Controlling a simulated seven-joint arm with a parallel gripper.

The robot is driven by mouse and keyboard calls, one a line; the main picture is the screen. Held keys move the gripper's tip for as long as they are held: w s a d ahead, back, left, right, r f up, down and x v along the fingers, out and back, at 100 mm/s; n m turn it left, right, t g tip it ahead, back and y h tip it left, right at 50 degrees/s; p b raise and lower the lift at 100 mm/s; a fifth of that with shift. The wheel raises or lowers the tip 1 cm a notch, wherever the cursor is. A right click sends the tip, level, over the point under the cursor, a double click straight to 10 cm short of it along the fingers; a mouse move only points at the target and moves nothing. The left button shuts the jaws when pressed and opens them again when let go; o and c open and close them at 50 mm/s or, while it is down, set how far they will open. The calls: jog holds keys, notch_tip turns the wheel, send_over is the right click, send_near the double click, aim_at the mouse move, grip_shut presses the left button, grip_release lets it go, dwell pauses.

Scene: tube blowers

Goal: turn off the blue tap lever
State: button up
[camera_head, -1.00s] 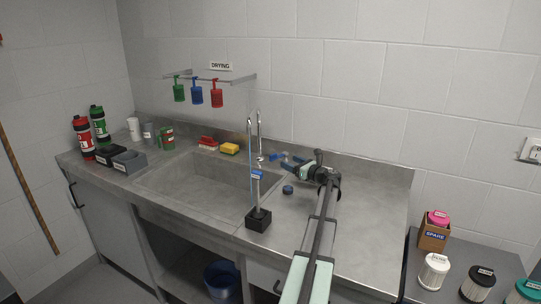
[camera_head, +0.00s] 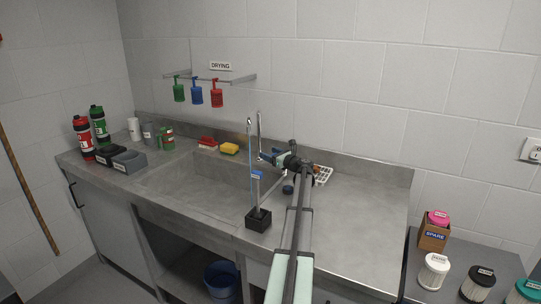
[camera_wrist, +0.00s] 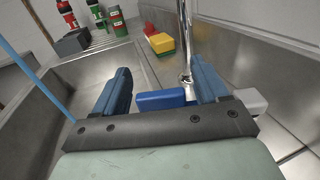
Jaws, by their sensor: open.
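The blue tap lever (camera_wrist: 160,100) shows in the wrist view as a blue block beside the base of the chrome tap (camera_wrist: 187,45). My gripper (camera_wrist: 162,84) has its two blue fingers apart, one on each side of the lever. Whether either finger touches it cannot be told. In the head view my gripper (camera_head: 268,156) is at the foot of the chrome tap (camera_head: 260,130), behind the sink's right end. The lever cannot be told apart from the blue fingers there.
A thin blue upright line (camera_head: 250,145) stands in front of the tap, above a black block (camera_head: 258,219) on the sink's front edge. A yellow sponge (camera_head: 229,148) and a red brush (camera_head: 208,142) lie behind the basin.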

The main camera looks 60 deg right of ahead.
jog(key=shift+c, duration=0.4)
grip_shut()
dwell(0.4)
